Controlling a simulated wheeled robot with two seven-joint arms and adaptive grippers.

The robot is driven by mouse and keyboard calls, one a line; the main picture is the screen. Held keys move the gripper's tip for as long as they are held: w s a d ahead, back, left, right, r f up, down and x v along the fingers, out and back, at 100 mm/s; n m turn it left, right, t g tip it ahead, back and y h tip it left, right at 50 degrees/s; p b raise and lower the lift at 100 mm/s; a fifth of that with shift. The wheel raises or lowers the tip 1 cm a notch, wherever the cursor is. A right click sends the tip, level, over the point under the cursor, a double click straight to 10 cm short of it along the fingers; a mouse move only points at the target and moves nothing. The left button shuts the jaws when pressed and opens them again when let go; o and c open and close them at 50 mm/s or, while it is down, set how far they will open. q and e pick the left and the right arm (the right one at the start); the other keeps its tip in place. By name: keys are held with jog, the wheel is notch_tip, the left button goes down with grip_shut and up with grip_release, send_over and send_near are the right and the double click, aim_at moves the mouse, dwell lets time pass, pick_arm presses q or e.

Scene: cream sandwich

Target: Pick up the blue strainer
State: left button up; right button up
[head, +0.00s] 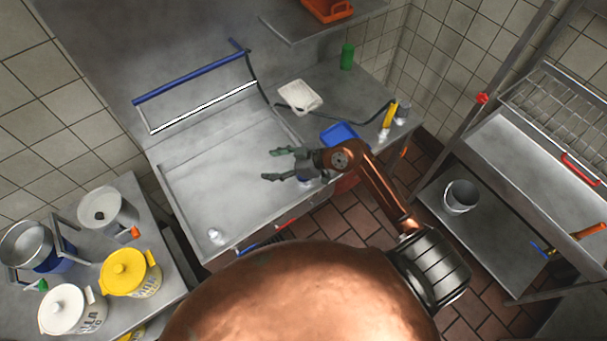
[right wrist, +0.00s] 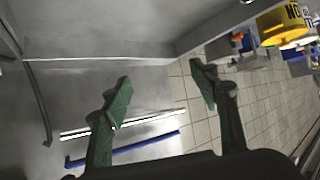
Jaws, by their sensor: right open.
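No thing in view is clearly a blue strainer. A small blue container (head: 339,133) sits on the right part of the counter, partly hidden behind my right arm. A blue pot (head: 56,265) stands at the lower left beside a round metal pan; its shape is too small to tell. My right gripper (head: 273,164) is open and empty over the steel sink area, left of the blue container. In the right wrist view its green-tipped fingers (right wrist: 160,77) are spread with nothing between them. My left gripper is not in view.
The steel sink top (head: 215,180) is mostly bare. A white tray (head: 299,97), a green cup (head: 347,57) and a yellow bottle (head: 389,114) stand behind. Yellow (head: 130,272) and white (head: 70,310) pots fill the left table. A metal shelf with a bucket (head: 460,197) stands at right.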

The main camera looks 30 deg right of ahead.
jog(key=s+d+f+m+g+h, duration=0.2)
jog(key=d+f+m+g+h, duration=0.3)
jog(key=d+f, duration=0.6)
jog(key=shift+t+h, duration=0.4)
jog(key=shift+h, duration=0.3)
jog(key=f, duration=0.1)
jog(key=w+f, duration=0.1)
jog(key=f, duration=0.1)
jog(key=w+d+f, duration=0.1)
jog(key=f, duration=0.1)
jog(key=shift+w+d, duration=0.1)
jog(key=shift+w, duration=0.1)
jog(key=shift+r, duration=0.1)
jog(key=c, duration=1.2)
jog(key=shift+r, duration=0.1)
jog(key=shift+c, duration=0.2)
